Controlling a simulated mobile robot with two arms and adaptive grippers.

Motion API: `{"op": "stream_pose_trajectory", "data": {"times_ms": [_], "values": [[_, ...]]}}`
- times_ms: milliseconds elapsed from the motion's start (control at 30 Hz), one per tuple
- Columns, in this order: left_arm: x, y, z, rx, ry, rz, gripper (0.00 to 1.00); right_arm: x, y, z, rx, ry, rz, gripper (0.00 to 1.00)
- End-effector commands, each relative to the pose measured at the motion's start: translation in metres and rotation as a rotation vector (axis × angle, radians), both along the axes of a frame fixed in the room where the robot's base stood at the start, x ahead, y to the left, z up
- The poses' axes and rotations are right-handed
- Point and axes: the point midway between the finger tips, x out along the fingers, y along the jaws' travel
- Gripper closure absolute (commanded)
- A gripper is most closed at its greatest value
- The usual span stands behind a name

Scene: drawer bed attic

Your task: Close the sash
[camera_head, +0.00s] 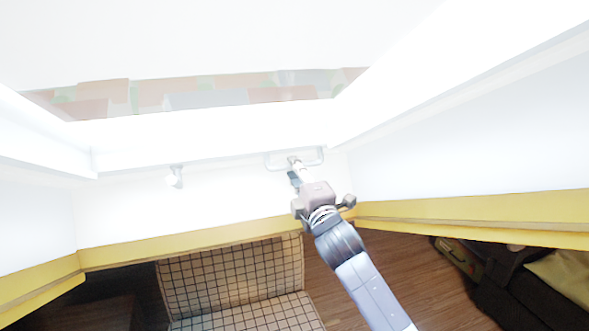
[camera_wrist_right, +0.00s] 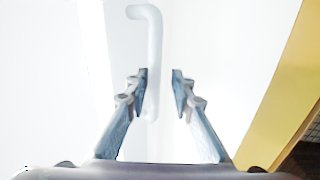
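The white window sash (camera_head: 215,143) spans the upper part of the head view, with rooftops showing beyond it. A pale bar handle (camera_head: 316,158) is on its lower edge, right of centre. My right gripper (camera_head: 295,172) is at this handle. In the right wrist view the handle (camera_wrist_right: 154,50) runs down between the two fingers of my right gripper (camera_wrist_right: 159,73), nearer the left finger. The fingers are apart, with a clear gap on the right side of the bar. Whether the left finger touches the bar I cannot tell. My left gripper is not in view.
A small white fitting (camera_head: 174,178) is on the wall below the sash. A yellow ledge (camera_head: 190,244) runs under the window and along both sides. A checked chair (camera_head: 235,280) stands below it. Dark bags (camera_head: 500,275) lie at the lower right.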

Motion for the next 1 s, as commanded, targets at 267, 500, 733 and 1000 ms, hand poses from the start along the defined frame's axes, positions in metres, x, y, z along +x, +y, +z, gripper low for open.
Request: {"op": "stream_pose_trajectory", "data": {"times_ms": [267,500,733,1000], "values": [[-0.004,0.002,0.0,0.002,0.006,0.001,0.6,0.0,-0.002,-0.004,-0.002,0.007,-0.003,0.82],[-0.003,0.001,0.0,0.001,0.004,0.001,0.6,-0.018,-0.007,-0.006,-0.002,0.006,-0.003,0.82],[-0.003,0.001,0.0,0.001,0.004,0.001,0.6,-0.053,-0.018,-0.009,-0.002,0.003,-0.002,0.82],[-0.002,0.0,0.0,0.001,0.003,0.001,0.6,-0.094,-0.031,-0.012,0.0,0.0,-0.001,0.82]]}}
